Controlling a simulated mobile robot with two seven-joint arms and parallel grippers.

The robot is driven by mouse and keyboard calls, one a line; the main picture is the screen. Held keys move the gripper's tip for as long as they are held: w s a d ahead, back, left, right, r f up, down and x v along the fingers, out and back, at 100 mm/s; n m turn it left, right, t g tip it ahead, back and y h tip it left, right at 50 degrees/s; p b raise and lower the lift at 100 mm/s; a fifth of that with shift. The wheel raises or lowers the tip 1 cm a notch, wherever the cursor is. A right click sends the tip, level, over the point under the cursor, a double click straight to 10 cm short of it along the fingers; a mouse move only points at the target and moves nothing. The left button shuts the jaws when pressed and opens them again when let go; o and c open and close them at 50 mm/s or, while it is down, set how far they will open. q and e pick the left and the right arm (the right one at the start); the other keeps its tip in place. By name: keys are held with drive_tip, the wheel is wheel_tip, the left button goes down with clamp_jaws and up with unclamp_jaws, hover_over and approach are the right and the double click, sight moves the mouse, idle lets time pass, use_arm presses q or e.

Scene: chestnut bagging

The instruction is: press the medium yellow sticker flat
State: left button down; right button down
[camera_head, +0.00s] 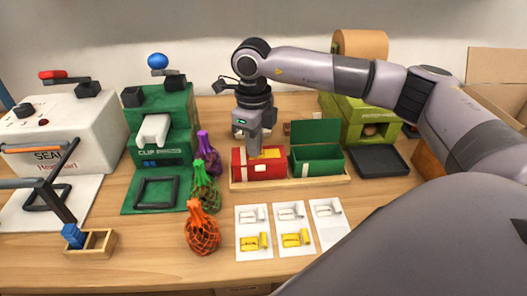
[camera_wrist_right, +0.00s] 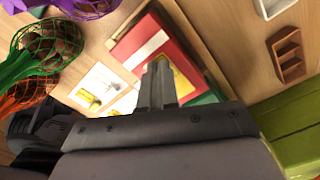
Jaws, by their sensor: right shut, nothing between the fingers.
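A yellow sticker (camera_head: 271,153) lies on the top of the red box (camera_head: 240,170), near its right side. In the right wrist view the yellow sticker (camera_wrist_right: 183,82) shows beside and behind my fingertips on the red box (camera_wrist_right: 165,22). My right gripper (camera_head: 254,154) points down with its fingers shut and empty, its tips at the box top by the sticker. In the right wrist view the fingers (camera_wrist_right: 158,68) cover part of the sticker, so I cannot tell whether they touch it or how flat it lies. My left gripper is not in view.
A green box (camera_head: 318,165) with its lid raised stands right of the red box on a wooden tray (camera_head: 290,183). White sticker sheets (camera_head: 254,220) lie in front, two with yellow stickers. Netted bags (camera_head: 202,230) and a green clip machine (camera_head: 160,120) stand to the left.

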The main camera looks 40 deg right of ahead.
drive_tip(key=shift+r+p, duration=2.55)
drive_tip(key=shift+r, duration=0.95)
drive_tip(key=shift+f, duration=0.1)
